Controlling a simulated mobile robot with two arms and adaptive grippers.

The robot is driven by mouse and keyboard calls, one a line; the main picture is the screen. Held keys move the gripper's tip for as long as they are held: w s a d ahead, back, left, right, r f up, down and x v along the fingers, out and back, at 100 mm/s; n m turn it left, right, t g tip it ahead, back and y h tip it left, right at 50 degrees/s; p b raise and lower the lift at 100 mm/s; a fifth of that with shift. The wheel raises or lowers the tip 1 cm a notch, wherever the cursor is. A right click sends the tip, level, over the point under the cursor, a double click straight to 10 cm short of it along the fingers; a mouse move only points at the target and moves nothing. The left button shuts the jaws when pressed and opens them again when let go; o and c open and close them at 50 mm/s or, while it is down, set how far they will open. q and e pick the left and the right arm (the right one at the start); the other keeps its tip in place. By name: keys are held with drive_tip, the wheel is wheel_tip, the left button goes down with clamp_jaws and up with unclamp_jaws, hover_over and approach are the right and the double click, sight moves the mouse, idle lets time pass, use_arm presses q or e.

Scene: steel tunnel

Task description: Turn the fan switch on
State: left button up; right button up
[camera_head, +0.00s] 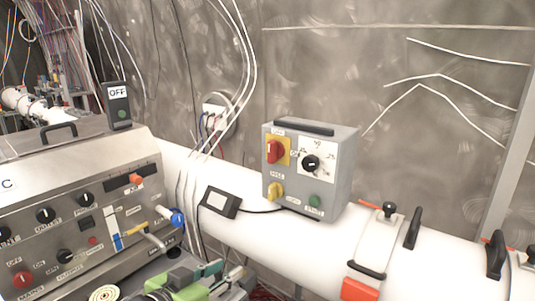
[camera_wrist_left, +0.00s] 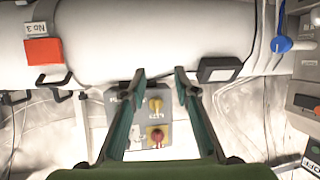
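A grey control box (camera_head: 338,180) stands on the white pipe in the head view. It has a red rotary switch (camera_head: 275,151) on a yellow plate, a black dial (camera_head: 311,163), a yellow knob (camera_head: 275,191) and a green button (camera_head: 314,201). The labels are too small to tell which is the fan switch. My left gripper (camera_head: 226,271) is low in the head view, below and left of the box. In the left wrist view, which shows the box upside down, the open, empty gripper (camera_wrist_left: 160,74) points toward it; the yellow knob (camera_wrist_left: 155,104) and red switch (camera_wrist_left: 157,138) appear between its fingers.
A steel panel (camera_head: 105,205) with knobs and a blue-tipped lever (camera_head: 177,218) stands left. A small black-framed device (camera_head: 221,202) is cabled to the box. Clamps with black handles (camera_head: 412,229) sit on the pipe (camera_head: 455,262) at right.

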use_arm(q)
drive_tip(key=w+d+r+m+t+h, duration=0.1)
drive_tip(key=w+r+t+h, duration=0.15)
drive_tip(key=r, duration=0.75)
drive_tip(key=m+h, duration=0.1)
drive_tip(key=h, duration=0.1)
approach(269, 152)
drive_tip(key=p+x, duration=0.2)
drive_tip(key=x, duration=0.2)
drive_tip(key=p+x, duration=0.2)
drive_tip(key=x, duration=0.2)
drive_tip(key=shift+w+d+r, duration=0.15)
drive_tip(key=shift+r, duration=0.05)
drive_tip(key=shift+w+d+f, duration=0.15)
drive_tip(key=shift+w+d, duration=0.15)
drive_tip(key=shift+w, duration=0.15)
clamp_jaws()
